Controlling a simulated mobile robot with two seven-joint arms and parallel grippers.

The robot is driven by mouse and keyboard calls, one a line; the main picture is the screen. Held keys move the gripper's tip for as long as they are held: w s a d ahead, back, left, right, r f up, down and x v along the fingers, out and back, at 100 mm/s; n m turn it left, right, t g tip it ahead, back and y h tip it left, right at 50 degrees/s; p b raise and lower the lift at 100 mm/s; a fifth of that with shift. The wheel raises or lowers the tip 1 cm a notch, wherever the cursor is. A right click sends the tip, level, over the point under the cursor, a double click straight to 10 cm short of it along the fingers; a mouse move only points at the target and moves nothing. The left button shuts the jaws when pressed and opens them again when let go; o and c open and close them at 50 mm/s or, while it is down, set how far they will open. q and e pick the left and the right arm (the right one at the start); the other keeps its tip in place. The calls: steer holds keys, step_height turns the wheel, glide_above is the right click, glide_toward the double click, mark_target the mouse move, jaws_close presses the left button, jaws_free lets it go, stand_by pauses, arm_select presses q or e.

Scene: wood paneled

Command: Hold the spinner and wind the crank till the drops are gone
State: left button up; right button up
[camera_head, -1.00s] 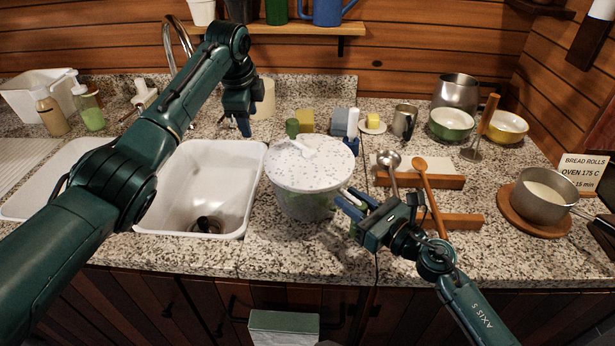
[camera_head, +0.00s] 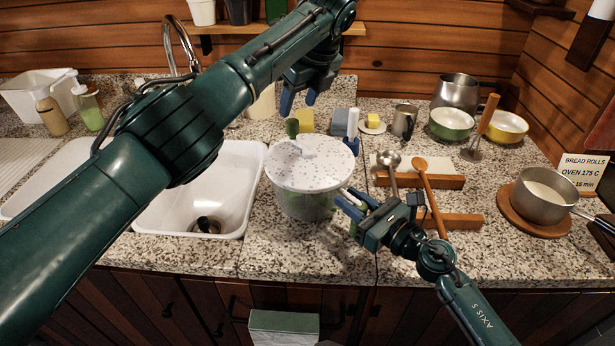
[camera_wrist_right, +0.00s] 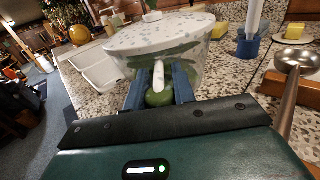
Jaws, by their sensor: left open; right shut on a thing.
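The salad spinner (camera_head: 308,180) stands on the counter right of the sink, with a speckled white lid and a see-through bowl with green inside. Its crank (camera_head: 318,147) lies across the lid, and the upright green knob (camera_head: 292,127) is at the back left. My left gripper (camera_head: 299,101) is open and empty, above and behind the knob, apart from it. My right gripper (camera_head: 350,199) is shut on the spinner's side handle; in the right wrist view the white handle (camera_wrist_right: 158,75) with a green end sits between the fingers. Drops inside cannot be made out.
The white sink (camera_head: 195,190) lies left of the spinner. Sponges and a brush (camera_head: 352,125) stand close behind it. A ladle (camera_head: 391,162) and wooden spoon (camera_head: 421,166) lie on a wooden rest to the right. A saucepan (camera_head: 543,195) stands further right.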

mark_target(293, 121)
arm_select(q)
steer(key=shift+x, duration=3.55)
